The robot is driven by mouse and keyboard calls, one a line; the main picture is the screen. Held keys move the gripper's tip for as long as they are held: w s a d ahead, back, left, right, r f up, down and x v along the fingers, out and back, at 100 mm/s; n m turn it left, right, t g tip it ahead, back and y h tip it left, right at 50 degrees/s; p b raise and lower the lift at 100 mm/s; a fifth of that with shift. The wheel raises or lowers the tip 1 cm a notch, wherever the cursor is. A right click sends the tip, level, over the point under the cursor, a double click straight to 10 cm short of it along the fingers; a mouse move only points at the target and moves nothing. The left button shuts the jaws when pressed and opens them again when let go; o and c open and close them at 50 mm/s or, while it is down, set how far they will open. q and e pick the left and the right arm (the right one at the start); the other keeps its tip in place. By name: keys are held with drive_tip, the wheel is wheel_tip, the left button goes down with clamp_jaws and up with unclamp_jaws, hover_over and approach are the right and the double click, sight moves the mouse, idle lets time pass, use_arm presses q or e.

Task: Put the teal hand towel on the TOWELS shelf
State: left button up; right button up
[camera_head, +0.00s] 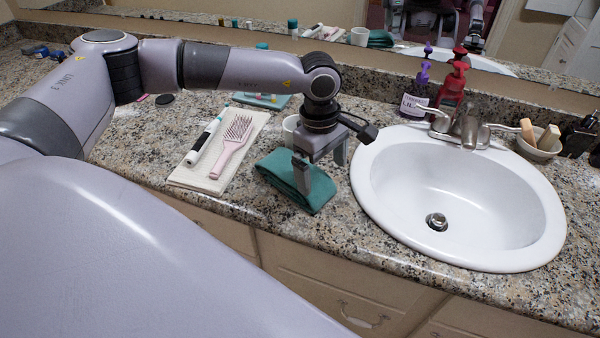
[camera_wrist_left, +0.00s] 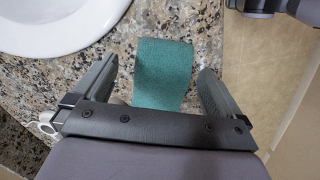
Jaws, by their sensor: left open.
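The teal hand towel (camera_head: 318,194) lies folded on the granite counter, left of the sink. My left gripper (camera_head: 320,172) is over it, pointing down, and hides part of it; one finger stands in front of the towel. In the left wrist view the towel (camera_wrist_left: 163,72) shows between the two spread fingers of the left gripper (camera_wrist_left: 158,75), with gaps on both sides. The gripper is open and holds nothing. The TOWELS shelf is not in view.
The white sink (camera_head: 455,190) is close right of the towel. A pale mat (camera_head: 205,176) with a pink hairbrush (camera_head: 233,142) and a white-and-black tool (camera_head: 205,141) lies left. A white cup (camera_head: 291,128) and pump bottles (camera_head: 452,92) stand behind. The mirror runs along the back.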

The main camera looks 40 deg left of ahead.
sight(278, 166)
use_arm(q)
drive_tip(key=a+y, duration=0.1)
drive_tip(key=a, duration=0.1)
drive_tip(key=a+r+y, duration=0.1)
drive_tip(key=a, duration=0.1)
drive_tip(key=w+a, duration=0.1)
drive_tip(key=a, duration=0.2)
drive_tip(key=shift+r+y, duration=0.4)
wheel_tip(278, 166, down, 7)
drive_tip(key=shift+s+a+r, duration=0.1)
drive_tip(key=shift+a, duration=0.05)
drive_tip(key=c, duration=0.7)
